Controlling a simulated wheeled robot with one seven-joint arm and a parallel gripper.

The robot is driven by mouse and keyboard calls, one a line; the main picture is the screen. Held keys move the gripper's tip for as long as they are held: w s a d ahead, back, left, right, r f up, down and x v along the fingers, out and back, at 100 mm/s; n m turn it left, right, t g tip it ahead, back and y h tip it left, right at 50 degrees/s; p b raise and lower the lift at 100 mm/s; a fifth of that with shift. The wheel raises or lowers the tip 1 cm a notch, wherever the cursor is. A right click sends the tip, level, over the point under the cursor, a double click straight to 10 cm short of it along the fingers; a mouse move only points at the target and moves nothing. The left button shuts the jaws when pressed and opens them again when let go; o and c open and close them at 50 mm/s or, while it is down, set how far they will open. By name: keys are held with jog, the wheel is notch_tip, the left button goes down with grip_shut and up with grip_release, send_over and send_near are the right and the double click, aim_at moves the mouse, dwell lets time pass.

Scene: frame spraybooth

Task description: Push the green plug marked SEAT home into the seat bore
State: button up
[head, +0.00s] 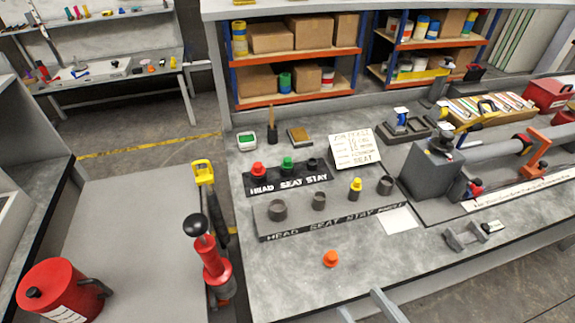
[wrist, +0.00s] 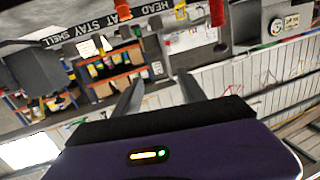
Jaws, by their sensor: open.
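A yellow-topped plug (head: 355,185) stands at the STAY sleeve. My gripper (head: 360,302) is open and empty at the table's front edge, away from the green plug. Its fingers also show in the wrist view (wrist: 160,92).
A loose orange plug (head: 331,258) lies on the bench between my gripper and the block. A placard (head: 355,149) stands behind the rack. A frame clamp (head: 432,165) is at right. A red canister (head: 62,290) and red pump (head: 212,258) are at left. The front bench is mostly clear.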

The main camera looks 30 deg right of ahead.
jog(key=w+a+r+n+y+b, duration=0.15)
jog(key=w+r+n, duration=0.3)
jog(key=w, duration=1.05)
jog(key=w+a+r+n+y+b, duration=0.1)
jog(key=w+r+n+y, duration=0.3)
jog(key=w, duration=1.1)
jog(key=w+a+r+n+b, duration=0.1)
jog(key=w+r+n, duration=0.3)
jog(key=w, duration=1.1)
jog(key=n+g+h, duration=0.5)
jog(key=n+g, duration=0.8)
jog(key=n, duration=0.9)
send_over(288, 159)
jog(key=s+a, duration=0.1)
jog(key=s, duration=0.2)
notch_tip(288, 159, down, 14)
jog(key=shift+p+x, duration=0.4)
jog(key=shift+x, duration=3.6)
jog(key=shift+s, duration=0.15)
grip_shut()
